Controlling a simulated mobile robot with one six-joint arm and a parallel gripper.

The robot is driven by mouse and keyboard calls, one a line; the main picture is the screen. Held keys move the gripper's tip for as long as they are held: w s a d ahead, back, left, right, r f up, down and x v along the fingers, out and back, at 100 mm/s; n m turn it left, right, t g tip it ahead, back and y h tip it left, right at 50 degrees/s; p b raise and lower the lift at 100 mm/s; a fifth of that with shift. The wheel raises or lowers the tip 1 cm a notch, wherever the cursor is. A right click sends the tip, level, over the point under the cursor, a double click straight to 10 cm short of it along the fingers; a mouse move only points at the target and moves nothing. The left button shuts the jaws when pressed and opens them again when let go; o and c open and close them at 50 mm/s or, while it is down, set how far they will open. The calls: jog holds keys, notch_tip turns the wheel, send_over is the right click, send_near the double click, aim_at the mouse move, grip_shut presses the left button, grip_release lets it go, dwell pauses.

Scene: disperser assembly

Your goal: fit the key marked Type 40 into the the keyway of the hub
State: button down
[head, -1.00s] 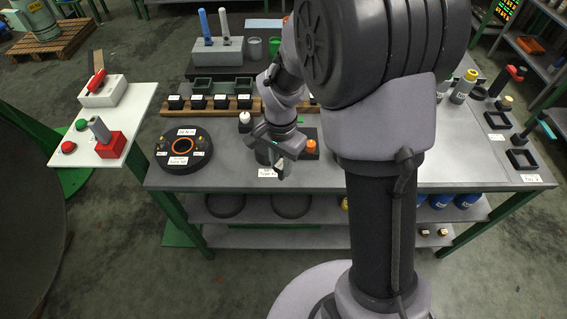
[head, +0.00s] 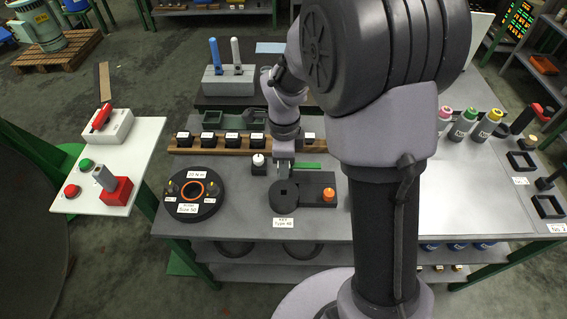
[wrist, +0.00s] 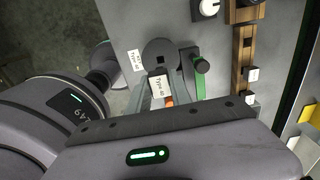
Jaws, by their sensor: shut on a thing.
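My gripper (head: 284,172) is shut on the key (wrist: 158,86), which has a white "Type 40" label in the wrist view; the label hides much of it. The key is close to a dark round block (head: 284,203) with a small square hole, which also shows in the wrist view (wrist: 150,48). I cannot tell the gap between them. A white "KEY Type 40" card (head: 283,223) lies in front of the block. A large black round piece (head: 213,204) with an orange ring and several labels lies to the left; it may be the hub, but no keyway is clear.
A dark plate with an orange knob (head: 328,194) adjoins the round block. A green bar (head: 307,165) lies behind it. A small post with a white knob (head: 258,161) is at left. A wooden rack (head: 215,150) runs behind. Table between the two round pieces is clear.

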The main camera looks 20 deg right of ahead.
jog(key=b, duration=0.5)
send_over(284, 187)
jog(key=s, duration=0.2)
jog(key=shift+w+a+f, duration=0.1)
jog(key=shift+a+f, duration=0.05)
jog(key=shift+f, duration=1.35)
jog(key=shift+w+a+f, duration=0.1)
jog(key=shift+a+f, duration=0.05)
jog(key=shift+f, duration=1.3)
jog(key=shift+s+f+b, duration=0.1)
jog(key=shift+f+b, duration=2.4)
jog(key=shift+b, duration=0.45)
jog(key=shift+r, duration=0.2)
jog(key=shift+r+p, duration=1.7)
jog(key=shift+r, duration=0.4)
jog(key=shift+f+b, duration=0.75)
jog(key=shift+b, duration=0.25)
